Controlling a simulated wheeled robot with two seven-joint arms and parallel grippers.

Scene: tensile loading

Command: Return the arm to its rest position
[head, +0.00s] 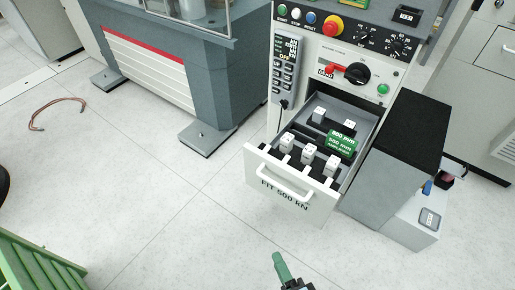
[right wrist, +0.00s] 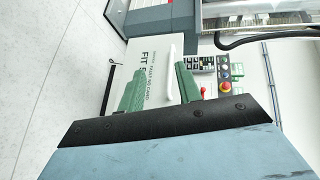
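My right gripper (head: 283,268) shows at the bottom edge of the head view, in front of and below the open drawer, apart from it. In the right wrist view its two green fingers (right wrist: 160,80) stand apart with nothing between them; the drawer front lies beyond. The white drawer (head: 262,168), marked FIT 500 kN, is pulled out of the control cabinet (head: 384,107). It holds several white blocks (head: 308,152) and a green label (head: 341,144). My left gripper is in neither view.
A grey machine base (head: 225,75) stands at the back left on feet. A grey box with a black top (head: 408,125) stands right of the drawer. A reddish cable loop (head: 58,100) lies on the floor. A green slatted object (head: 35,265) is at lower left. The middle floor is clear.

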